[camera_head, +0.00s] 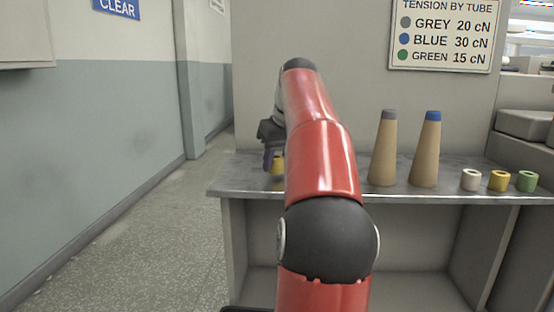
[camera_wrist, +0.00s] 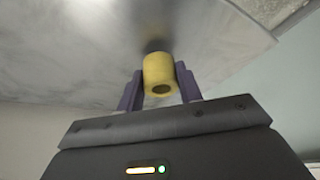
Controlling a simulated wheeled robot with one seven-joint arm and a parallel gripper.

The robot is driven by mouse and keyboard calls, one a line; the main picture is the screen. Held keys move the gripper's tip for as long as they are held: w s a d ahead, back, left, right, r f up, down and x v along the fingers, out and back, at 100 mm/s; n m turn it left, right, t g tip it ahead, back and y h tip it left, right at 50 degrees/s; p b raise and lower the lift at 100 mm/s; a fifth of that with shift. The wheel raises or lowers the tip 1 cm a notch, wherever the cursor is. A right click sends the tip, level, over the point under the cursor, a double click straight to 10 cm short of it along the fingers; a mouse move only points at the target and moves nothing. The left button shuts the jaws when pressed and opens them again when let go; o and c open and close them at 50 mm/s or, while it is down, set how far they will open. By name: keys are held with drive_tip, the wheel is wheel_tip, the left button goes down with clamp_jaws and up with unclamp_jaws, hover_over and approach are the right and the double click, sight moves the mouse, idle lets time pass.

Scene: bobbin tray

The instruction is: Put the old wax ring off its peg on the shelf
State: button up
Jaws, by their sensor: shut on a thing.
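My gripper (camera_wrist: 160,88) is shut on a yellow wax ring (camera_wrist: 158,66), a short hollow cylinder with a dark hole facing the wrist camera. The purple fingers stand on either side of it. In the head view the ring (camera_head: 278,165) shows at the left end of the grey shelf (camera_head: 235,176), beside my gripper (camera_head: 270,158) and partly hidden by my arm. A dark shadow lies close to the ring's far end in the wrist view. I cannot tell whether the ring touches the shelf. No peg is visible near it.
Two tan cones, one grey-tipped (camera_head: 384,150) and one blue-tipped (camera_head: 427,150), stand on the shelf right of my arm. A white ring (camera_head: 471,180), a yellow ring (camera_head: 499,181) and a green ring (camera_head: 527,181) sit at the right. The shelf's left edge is near my gripper.

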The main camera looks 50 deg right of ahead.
drive_tip(key=shift+f+b, duration=0.45)
drive_tip(key=shift+f, duration=0.15)
idle(0.3)
drive_tip(key=o, duration=1.1)
drive_tip(key=shift+r, duration=0.1)
drive_tip(key=p+v, duration=0.2)
drive_tip(key=v, duration=0.5)
drive_tip(key=shift+s+r+p, duration=0.15)
drive_tip(key=shift+r+p, duration=0.15)
